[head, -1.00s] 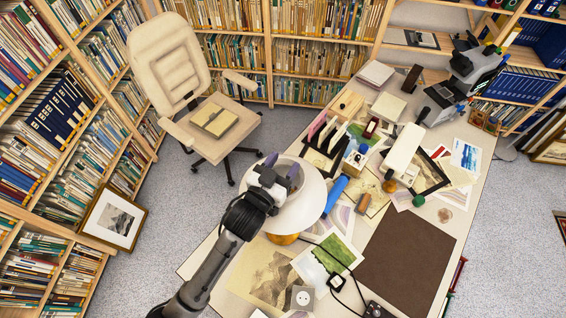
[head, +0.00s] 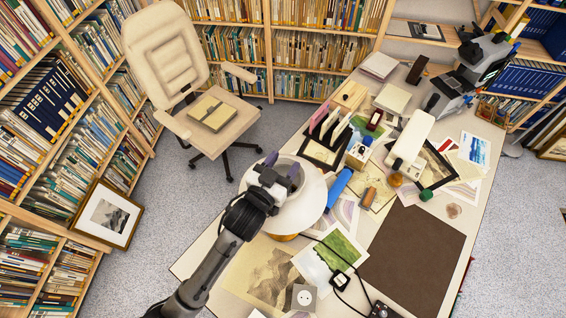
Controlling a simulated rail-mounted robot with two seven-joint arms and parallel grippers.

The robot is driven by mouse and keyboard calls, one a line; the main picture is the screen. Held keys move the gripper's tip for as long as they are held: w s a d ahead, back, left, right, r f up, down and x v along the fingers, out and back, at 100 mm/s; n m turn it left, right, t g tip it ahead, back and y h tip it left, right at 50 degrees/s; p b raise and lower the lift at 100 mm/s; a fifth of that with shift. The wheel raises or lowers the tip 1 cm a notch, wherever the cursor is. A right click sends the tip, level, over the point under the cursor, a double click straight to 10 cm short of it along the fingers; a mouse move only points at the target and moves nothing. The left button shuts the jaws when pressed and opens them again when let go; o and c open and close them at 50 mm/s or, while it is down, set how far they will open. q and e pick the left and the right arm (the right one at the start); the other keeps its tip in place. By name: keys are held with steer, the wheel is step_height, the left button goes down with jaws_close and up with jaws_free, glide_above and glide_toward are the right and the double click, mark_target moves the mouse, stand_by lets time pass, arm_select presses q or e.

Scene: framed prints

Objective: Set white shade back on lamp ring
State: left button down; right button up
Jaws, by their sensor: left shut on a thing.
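The white shade (head: 309,207) is a round, wide shade at the near left part of the table. My left gripper (head: 282,167) is shut on its upper part, with the purple-grey fingertips at the top opening. An orange-brown lamp base (head: 285,237) shows just below the shade's near edge. The shade hides the lamp ring and most of the base, so I cannot tell whether the shade touches the ring. My right gripper is not in view.
A blue roll (head: 338,187) lies close to the shade's right side. A dark brown mat (head: 412,258) is clear. An office chair (head: 190,95) stands beyond the table.

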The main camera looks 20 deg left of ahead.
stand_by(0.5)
arm_select(q)
steer(key=shift+f+b, duration=0.3)
steer(key=shift+f, duration=0.25)
steer(key=c, duration=0.6)
jaws_free()
steer(key=shift+o, duration=1.4)
steer(key=shift+f, duration=0.1)
steer(key=s+a+b, duration=0.1)
steer(key=s+a, duration=0.1)
steer(key=s, duration=1.1)
steer(key=shift+s+b, duration=0.35)
